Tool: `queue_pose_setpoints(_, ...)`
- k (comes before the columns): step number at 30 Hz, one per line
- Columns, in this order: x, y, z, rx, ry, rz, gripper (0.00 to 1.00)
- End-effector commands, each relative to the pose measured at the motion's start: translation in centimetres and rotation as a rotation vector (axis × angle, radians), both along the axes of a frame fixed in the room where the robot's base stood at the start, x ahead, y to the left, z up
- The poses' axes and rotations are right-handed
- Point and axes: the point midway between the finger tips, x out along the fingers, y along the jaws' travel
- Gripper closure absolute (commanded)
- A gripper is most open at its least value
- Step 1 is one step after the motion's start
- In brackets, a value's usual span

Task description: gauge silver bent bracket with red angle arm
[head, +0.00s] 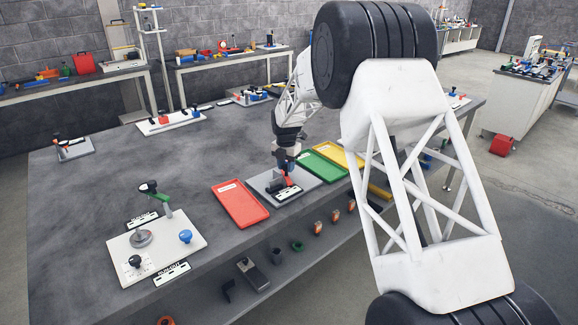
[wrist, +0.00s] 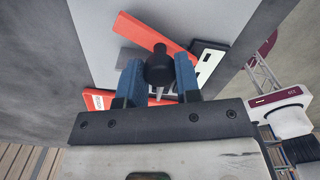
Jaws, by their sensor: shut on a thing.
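My gripper (head: 286,163) is over a grey gauge plate (head: 262,184) near the front edge of the table. In the wrist view its blue fingers (wrist: 159,80) are closed on a black knob (wrist: 159,64). A red angle arm (wrist: 145,32) lies just beyond the knob, running at a slant over the plate; it also shows below the gripper in the head view (head: 287,180). A grey block (wrist: 134,59) is beside it. I cannot clearly make out the silver bent bracket; the gripper and knob hide part of the plate.
A red tray (head: 240,222) lies left of the plate; green (head: 322,168) and yellow trays (head: 339,153) lie right of it. A white run-out fixture (head: 190,245) with upright knobs stands at the front left. Several parts sit on the shelf below. The table's middle left is clear.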

Motion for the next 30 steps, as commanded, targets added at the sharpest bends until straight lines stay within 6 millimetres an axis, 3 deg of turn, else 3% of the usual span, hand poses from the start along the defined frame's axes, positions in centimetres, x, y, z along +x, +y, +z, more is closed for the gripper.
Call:
queue_pose_setpoints(15, -0.8, 1.2, 0.0, 0.000, 0.000, 0.392, 1.00)
queue_pose_setpoints(30, -1.0, 1.5, 0.0, 0.000, 0.000, 0.466, 1.00)
